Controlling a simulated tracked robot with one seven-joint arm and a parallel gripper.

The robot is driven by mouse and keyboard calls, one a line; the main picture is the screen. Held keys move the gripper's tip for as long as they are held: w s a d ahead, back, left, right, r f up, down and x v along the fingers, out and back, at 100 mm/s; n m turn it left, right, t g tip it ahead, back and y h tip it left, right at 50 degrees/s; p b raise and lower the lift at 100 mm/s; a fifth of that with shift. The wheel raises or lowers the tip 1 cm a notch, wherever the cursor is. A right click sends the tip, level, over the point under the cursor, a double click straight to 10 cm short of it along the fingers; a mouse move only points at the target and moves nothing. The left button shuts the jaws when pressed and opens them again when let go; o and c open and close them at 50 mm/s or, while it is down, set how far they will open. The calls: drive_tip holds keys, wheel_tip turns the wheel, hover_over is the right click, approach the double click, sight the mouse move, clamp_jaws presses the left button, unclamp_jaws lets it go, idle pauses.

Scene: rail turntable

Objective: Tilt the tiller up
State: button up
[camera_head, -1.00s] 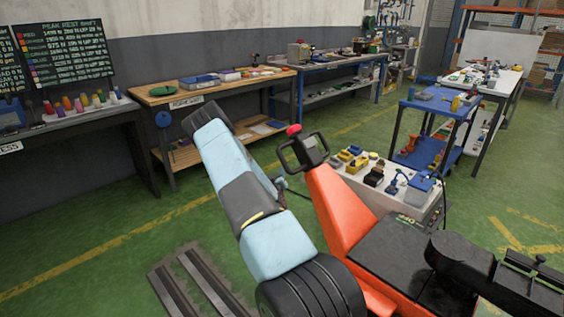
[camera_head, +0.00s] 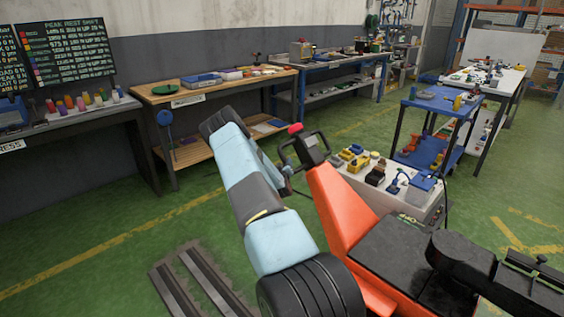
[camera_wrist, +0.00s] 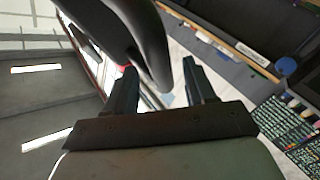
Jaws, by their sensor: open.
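The tiller (camera_head: 345,208) is an orange-red arm on a low machine, leaning up and away from me. At its top is a black looped handle (camera_head: 312,146) with a red knob (camera_head: 295,128). My gripper (camera_head: 287,170) is small and partly hidden in the head view, close to the left side of the handle. In the wrist view my gripper (camera_wrist: 160,72) is open. The black curved bar of the handle (camera_wrist: 152,40) reaches down into the space between its two fingers. I cannot tell whether either finger touches the bar.
A bench (camera_head: 335,185) with yellow and blue parts stands just right of the tiller. A blue cart (camera_head: 440,105) is behind it. Metal rails (camera_head: 200,285) lie on the green floor at left. Open floor lies left of my arm.

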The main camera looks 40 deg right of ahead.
sight(285, 159)
drive_tip(key=shift+x, duration=2.7)
drive_tip(key=shift+a, duration=0.1)
clamp_jaws()
